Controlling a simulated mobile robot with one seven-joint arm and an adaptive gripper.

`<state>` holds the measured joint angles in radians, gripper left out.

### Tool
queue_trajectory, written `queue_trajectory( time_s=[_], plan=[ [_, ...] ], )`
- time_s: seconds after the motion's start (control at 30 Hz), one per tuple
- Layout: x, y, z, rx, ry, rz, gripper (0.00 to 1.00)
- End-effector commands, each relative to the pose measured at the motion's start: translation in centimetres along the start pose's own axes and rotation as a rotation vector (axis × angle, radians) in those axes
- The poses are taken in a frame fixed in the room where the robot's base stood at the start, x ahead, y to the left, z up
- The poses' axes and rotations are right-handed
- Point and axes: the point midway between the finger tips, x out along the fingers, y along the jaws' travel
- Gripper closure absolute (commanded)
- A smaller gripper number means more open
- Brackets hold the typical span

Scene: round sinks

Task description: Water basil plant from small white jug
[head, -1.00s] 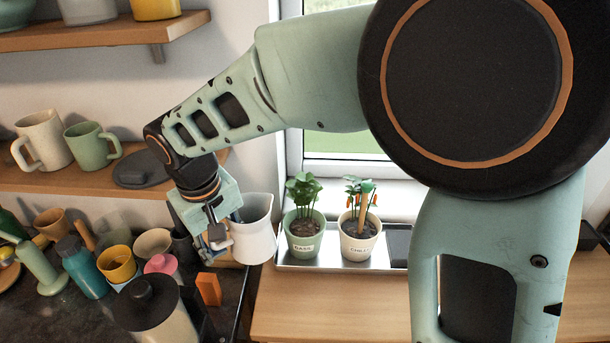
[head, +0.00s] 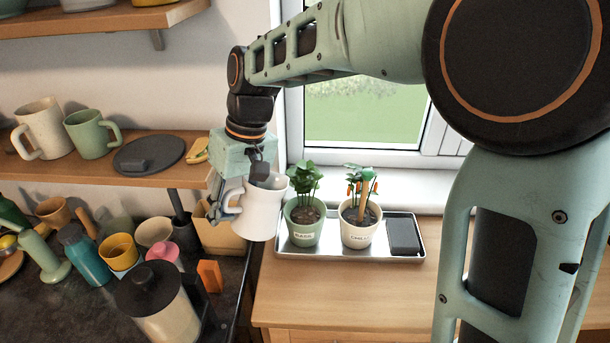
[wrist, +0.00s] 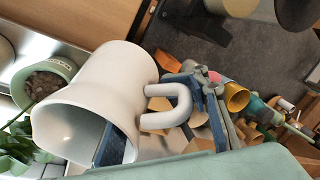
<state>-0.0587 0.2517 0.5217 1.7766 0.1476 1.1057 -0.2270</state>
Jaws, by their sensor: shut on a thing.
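My gripper (head: 232,196) is shut on the small white jug (head: 263,210) and holds it in the air, close to upright, just left of the basil. The wrist view shows the white jug (wrist: 112,92) large, with its handle towards the gripper's fingers and its mouth towards the lower left. The basil plant (head: 304,190) stands in a green pot labelled BASIL on a metal tray (head: 350,256). The pot's soil shows in the wrist view (wrist: 42,82), beside the jug. I see no water coming from the jug.
A chilli plant (head: 360,225) in a cream pot stands right of the basil, with a dark block (head: 404,236) beyond it on the tray. Crowded cups and bottles and a lidded container (head: 155,300) fill the dark counter at left. The wooden top (head: 330,295) before the tray is clear.

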Motion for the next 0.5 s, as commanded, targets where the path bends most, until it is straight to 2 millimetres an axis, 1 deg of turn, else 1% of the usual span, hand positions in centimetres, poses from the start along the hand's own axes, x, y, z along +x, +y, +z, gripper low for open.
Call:
queue_trajectory(
  time_s=[0.5],
  plan=[
    [-3.5,1.5,-0.4,0.026,0.001,-0.258,1.0]
  ],
)
